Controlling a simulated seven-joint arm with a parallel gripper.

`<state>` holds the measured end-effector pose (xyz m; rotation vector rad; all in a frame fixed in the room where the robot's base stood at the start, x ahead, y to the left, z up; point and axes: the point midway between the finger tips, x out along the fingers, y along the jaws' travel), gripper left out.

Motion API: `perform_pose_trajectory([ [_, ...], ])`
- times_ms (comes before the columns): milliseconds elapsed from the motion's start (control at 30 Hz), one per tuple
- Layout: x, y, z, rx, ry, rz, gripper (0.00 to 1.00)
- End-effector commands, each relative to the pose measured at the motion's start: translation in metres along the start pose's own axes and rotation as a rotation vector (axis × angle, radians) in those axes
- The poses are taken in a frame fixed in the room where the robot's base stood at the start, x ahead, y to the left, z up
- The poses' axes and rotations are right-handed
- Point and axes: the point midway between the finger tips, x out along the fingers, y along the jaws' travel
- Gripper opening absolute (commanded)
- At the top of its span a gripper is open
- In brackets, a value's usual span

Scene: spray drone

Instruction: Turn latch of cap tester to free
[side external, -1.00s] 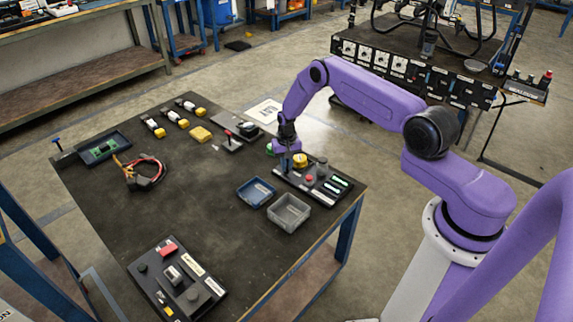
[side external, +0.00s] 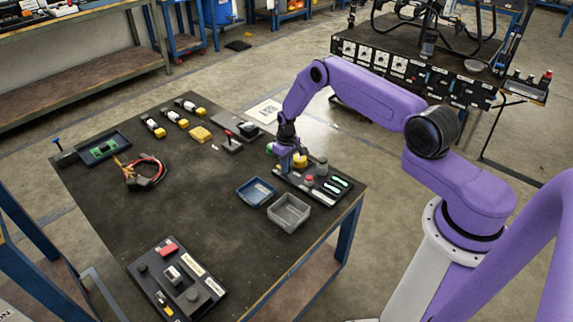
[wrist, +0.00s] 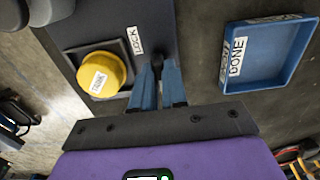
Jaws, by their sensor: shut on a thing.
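The cap tester (side external: 318,195) is a dark panel near the right corner of the table. It carries a yellow cap (wrist: 101,73) labelled "TANK", left of my gripper in the wrist view. A "LOCK" label (wrist: 134,40) sits beside the cap. My gripper (wrist: 158,72) has its blue fingers shut on the latch (wrist: 157,59), a small dark knob between the fingertips. The fingers hide most of the latch, so its exact angle cannot be told. In the side view my gripper (side external: 284,170) is down at the panel's left end, left of the yellow cap.
A blue tray labelled "DONE" (wrist: 229,80) lies right of the panel in the wrist view. In the side view a grey bin (side external: 289,228) stands beside it, close to the tester. A red-handled fixture (side external: 230,146) stands behind. The table's middle is mostly clear.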

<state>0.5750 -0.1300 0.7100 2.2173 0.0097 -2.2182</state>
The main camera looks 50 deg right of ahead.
Motion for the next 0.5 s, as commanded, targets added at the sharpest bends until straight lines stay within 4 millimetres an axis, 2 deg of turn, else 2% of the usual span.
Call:
perform_pose_trajectory([
  [367, -0.0009, 0.0000, -0.0007, -0.012, 0.001, 0.002, 0.00],
  [400, -0.0009, 0.0000, -0.0007, -0.012, 0.001, 0.002, 0.16],
  [467, -0.0008, 0.0000, -0.0007, -0.012, 0.001, 0.002, 0.35],
  [500, -0.0008, 0.0000, -0.0007, -0.011, 0.001, 0.002, 0.38],
])
